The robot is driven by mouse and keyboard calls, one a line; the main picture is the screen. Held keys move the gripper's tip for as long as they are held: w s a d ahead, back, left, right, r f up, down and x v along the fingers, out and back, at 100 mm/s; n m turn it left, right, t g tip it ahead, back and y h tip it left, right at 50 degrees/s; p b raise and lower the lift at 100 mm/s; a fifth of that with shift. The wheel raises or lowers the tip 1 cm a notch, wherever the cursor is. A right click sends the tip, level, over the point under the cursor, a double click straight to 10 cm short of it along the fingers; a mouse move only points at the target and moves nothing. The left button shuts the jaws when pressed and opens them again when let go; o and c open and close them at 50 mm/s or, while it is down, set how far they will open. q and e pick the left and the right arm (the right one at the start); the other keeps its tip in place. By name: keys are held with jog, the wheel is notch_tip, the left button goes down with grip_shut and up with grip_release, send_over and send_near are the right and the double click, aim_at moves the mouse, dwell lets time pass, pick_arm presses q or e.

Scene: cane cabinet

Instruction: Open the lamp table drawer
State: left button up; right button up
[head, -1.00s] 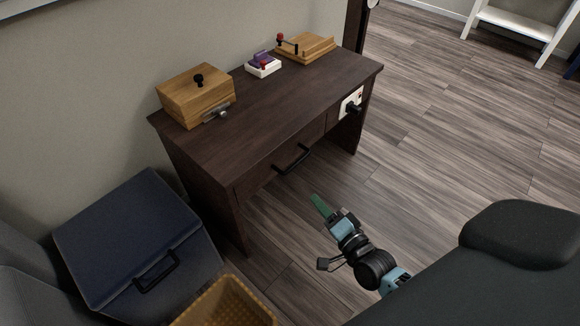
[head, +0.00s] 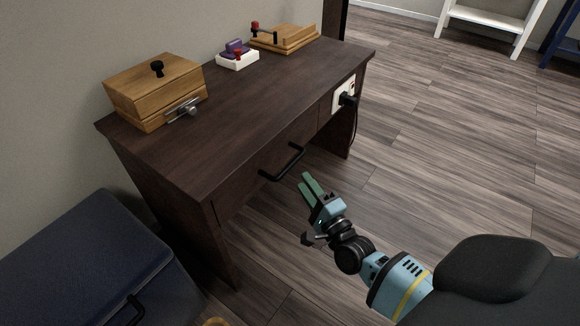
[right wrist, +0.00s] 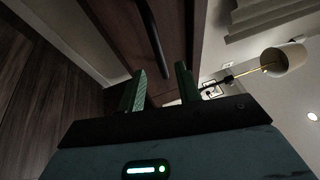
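The dark brown lamp table (head: 250,105) stands against the wall in the head view. Its drawer front (head: 262,160) looks shut and carries a black bar handle (head: 283,163). My right gripper (head: 310,186) has green fingers and is just in front of and below the handle, apart from it. In the right wrist view the two green fingers (right wrist: 160,88) are spread with nothing between them, and the handle (right wrist: 152,38) lies beyond their tips. My left gripper is not in view.
A wooden box (head: 155,88), a white tray with purple and red pieces (head: 238,60) and a wooden board (head: 285,40) stand on the table. A dark blue chest (head: 85,265) is at lower left. A plugged outlet (head: 344,95) is on the table's right front.

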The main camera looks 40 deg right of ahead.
aim_at(292, 164)
jog(key=w, duration=0.2)
jog(key=w+r+b, duration=0.1)
jog(key=w, duration=0.2)
jog(key=w+b, duration=0.1)
jog(key=w, duration=0.1)
jog(key=shift+w+d+r, duration=0.15)
jog(key=shift+w+d, duration=0.1)
grip_shut()
